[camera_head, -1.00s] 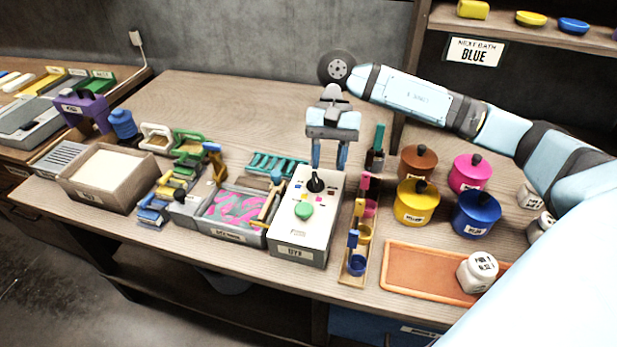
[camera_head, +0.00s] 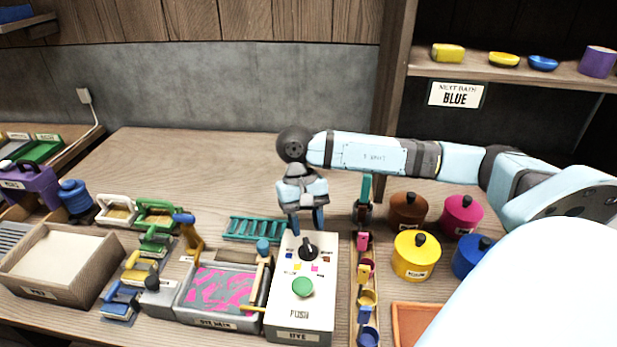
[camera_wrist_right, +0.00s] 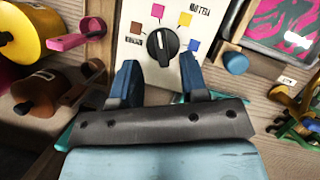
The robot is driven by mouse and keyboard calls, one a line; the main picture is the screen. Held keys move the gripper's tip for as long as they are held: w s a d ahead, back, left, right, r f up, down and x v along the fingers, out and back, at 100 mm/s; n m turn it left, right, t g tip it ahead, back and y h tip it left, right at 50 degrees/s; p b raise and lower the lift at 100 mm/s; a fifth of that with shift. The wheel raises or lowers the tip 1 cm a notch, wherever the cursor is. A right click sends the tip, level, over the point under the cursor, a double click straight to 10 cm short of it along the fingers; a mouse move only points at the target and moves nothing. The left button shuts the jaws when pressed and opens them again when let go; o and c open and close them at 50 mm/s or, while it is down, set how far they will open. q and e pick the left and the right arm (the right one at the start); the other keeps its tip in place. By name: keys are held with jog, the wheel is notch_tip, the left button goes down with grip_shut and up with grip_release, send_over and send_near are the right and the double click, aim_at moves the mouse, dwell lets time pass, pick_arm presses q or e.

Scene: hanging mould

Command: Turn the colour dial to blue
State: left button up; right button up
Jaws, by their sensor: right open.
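The dye box (camera_head: 285,310) is a white-topped unit on the bench with a black colour dial (camera_head: 307,248) and a green push button (camera_head: 303,287). The dial also shows in the right wrist view (camera_wrist_right: 163,46), ringed by brown (camera_wrist_right: 137,27), pink (camera_wrist_right: 157,11), yellow (camera_wrist_right: 188,18) and blue (camera_wrist_right: 194,45) patches. Its white line points roughly at the pink patch. My right gripper (camera_head: 305,222) is open and empty, close behind the dial in the head view. In the wrist view its fingers (camera_wrist_right: 158,75) stand apart, with the dial just beyond the gap. My left gripper is not in view.
A sign (camera_head: 456,94) on the shelf reads "NEXT BATH BLUE". A dye bath tray (camera_head: 222,323) stands left of the box. A narrow wooden rack (camera_head: 353,300) with small cups stands to its right, before lidded pots such as the yellow one (camera_head: 415,262).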

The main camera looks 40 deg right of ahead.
aim_at(309, 247)
jog(key=x, duration=0.5)
grip_shut()
